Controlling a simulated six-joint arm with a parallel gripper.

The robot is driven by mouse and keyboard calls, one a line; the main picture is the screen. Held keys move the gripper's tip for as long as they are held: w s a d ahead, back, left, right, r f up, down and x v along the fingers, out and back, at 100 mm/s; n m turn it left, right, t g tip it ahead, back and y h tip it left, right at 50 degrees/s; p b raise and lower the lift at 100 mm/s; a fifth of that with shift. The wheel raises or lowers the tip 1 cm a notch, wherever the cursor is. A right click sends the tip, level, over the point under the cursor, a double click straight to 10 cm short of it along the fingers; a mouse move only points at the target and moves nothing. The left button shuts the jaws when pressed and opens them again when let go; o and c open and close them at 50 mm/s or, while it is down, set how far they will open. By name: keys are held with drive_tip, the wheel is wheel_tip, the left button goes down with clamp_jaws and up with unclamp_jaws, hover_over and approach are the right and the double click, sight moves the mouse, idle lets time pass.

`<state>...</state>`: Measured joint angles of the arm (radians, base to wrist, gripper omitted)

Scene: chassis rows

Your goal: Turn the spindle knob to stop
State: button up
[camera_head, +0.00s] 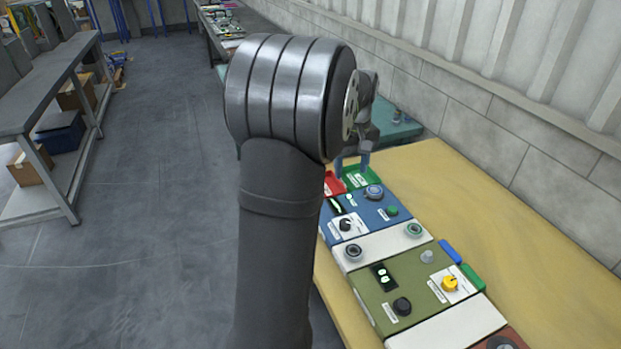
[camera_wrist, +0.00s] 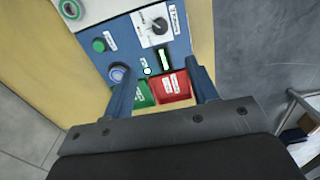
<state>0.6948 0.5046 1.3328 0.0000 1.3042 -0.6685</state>
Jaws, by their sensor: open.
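A black rotary knob (camera_head: 347,225) sits on a white plate on the blue panel (camera_head: 372,211); it also shows in the wrist view (camera_wrist: 159,26) at top middle. A yellow rotary knob (camera_head: 450,284) sits on a white plate on the olive panel (camera_head: 420,270), nearer in the head view. The labels are too small to read, so I cannot tell which is the spindle knob. My gripper (camera_wrist: 162,72) is open and empty, above the panel end with the red and green trays, apart from both knobs. In the head view my gripper (camera_head: 354,160) is partly hidden by my arm.
A red tray (camera_wrist: 175,88) and a green tray (camera_wrist: 144,94) lie between my fingers in the wrist view. Buttons and a blue-ringed control (camera_wrist: 119,73) stand near the black knob. The yellow bench top (camera_head: 520,230) is clear toward the wall.

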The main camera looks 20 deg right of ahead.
drive_tip(key=m, duration=1.5)
approach(345, 222)
wheel_tip(345, 222, down, 9)
drive_tip(key=shift+r, duration=0.1)
drive_tip(key=c, duration=1)
